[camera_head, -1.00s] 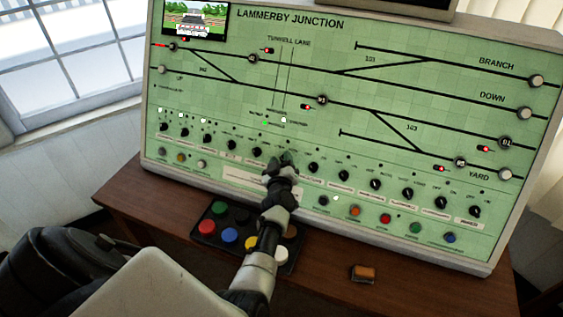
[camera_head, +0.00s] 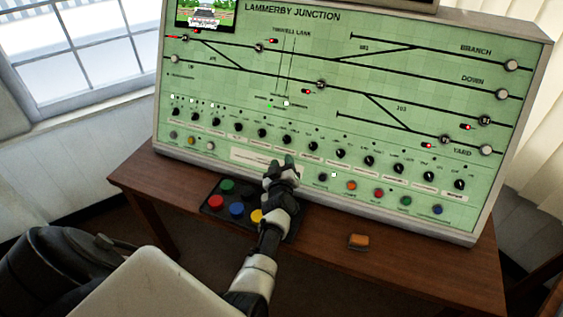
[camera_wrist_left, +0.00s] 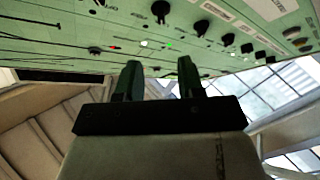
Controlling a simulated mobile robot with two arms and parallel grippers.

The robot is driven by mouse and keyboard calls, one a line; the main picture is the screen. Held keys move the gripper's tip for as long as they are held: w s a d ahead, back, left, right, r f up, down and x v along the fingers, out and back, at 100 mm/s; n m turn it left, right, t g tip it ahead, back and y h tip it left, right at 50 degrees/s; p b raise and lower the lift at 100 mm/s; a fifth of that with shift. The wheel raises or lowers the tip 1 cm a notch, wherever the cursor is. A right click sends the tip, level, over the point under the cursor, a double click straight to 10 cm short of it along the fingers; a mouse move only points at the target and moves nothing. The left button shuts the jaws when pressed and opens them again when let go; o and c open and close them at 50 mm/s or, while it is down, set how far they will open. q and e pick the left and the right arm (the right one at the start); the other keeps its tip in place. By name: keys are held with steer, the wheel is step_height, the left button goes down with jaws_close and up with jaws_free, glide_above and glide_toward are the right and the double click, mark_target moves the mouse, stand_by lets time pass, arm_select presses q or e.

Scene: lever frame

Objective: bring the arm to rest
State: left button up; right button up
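My left arm reaches up from the bottom of the head view. Its gripper (camera_head: 282,163) is in front of the lower edge of the green control panel (camera_head: 400,75), below the row of black knobs. In the left wrist view the two dark green fingers (camera_wrist_left: 160,78) stand apart with nothing between them, and the panel with its knobs lies beyond them. I cannot tell from the head view how far the fingertips are from the panel face. My right gripper is in neither view.
A black pad (camera_head: 212,208) with coloured buttons lies on the wooden desk (camera_head: 330,225), partly hidden by my left arm. A small orange-brown block (camera_head: 358,241) lies to the right of it. A window (camera_head: 85,50) is at the left.

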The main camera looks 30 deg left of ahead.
arm_select(q)
steer(key=s+d+f+m+g+h, duration=0.1)
steer(key=s+d+m+g+h, duration=0.2)
steer(key=s+d+m+h, duration=0.4)
steer(key=s+d+f+m+g+h, duration=0.1)
steer(key=s+d+m+g+h, duration=0.25)
steer(key=s, duration=0.55)
steer(key=s+d+r+m+g+y, duration=0.1)
steer(key=s+d+r+m+g, duration=0.15)
steer(key=s, duration=0.75)
steer(key=s+d+r+m+g, duration=0.1)
steer(key=s+d+g, duration=0.2)
steer(key=s, duration=0.6)
step_height(320, 180, down, 26)
steer(key=g+b, duration=0.1)
steer(key=s+a+f+g+b, duration=0.1)
steer(key=s+a+f, duration=0.2)
steer(key=s+f, duration=1.4)
steer(key=shift+s+f+m, duration=0.25)
steer(key=shift+f+m, duration=0.15)
steer(key=shift+f, duration=0.4)
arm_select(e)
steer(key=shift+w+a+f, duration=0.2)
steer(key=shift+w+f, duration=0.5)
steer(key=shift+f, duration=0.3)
